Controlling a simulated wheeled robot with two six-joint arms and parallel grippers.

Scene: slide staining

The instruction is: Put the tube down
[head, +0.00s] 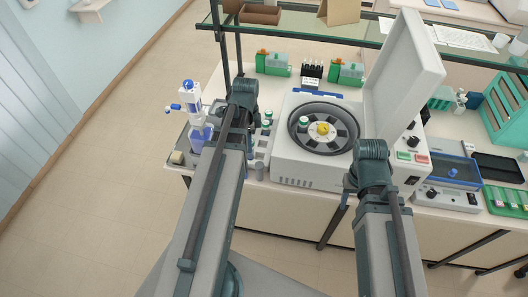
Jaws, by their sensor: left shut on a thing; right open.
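My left gripper (247,118) is over the left part of the bench, beside a group of green-capped tubes (267,122) and left of the open centrifuge (284,165). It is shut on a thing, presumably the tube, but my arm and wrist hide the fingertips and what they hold. Another green-capped tube (304,121) sits in the centrifuge rotor (322,140), left of its yellow hub. My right gripper (349,187) is open at the centrifuge's front right corner; its fingertips are mostly hidden by the wrist.
The centrifuge lid (404,75) stands raised at the right. A blue and white dispenser bottle (191,105) stands at the bench's left end. Green boxes (272,64) and a dark rack (311,69) stand behind, under a glass shelf (300,30). A blue-topped instrument (452,172) is at right.

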